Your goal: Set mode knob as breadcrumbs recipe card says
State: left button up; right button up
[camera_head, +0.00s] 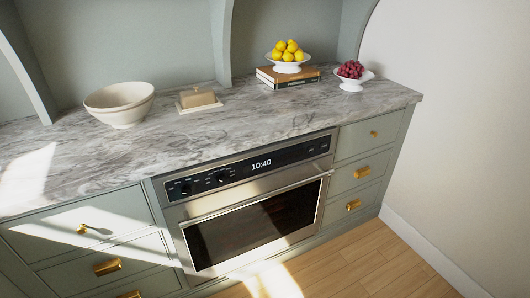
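A built-in oven (250,222) sits under the marble counter, its door shut. Its dark control panel (290,157) shows a lit display (261,163) reading 10:40. Dark round knobs stand on the panel's left part, one near the left end (184,188) and one nearer the display (220,178). Their pointer positions and labels are too small to read, and I cannot tell which is the mode knob. I see no recipe card in this view. Neither of my grippers is in view.
On the marble counter (60,172) stand stacked cream bowls (120,105), a covered butter dish (197,99), books (285,79) under a bowl of lemons (288,56), and a bowl of red grapes (351,75). Drawers with brass handles flank the oven. Wooden floor (375,262) lies clear at lower right.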

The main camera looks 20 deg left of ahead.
aim_at(187, 190)
jog(key=u, duration=1.35)
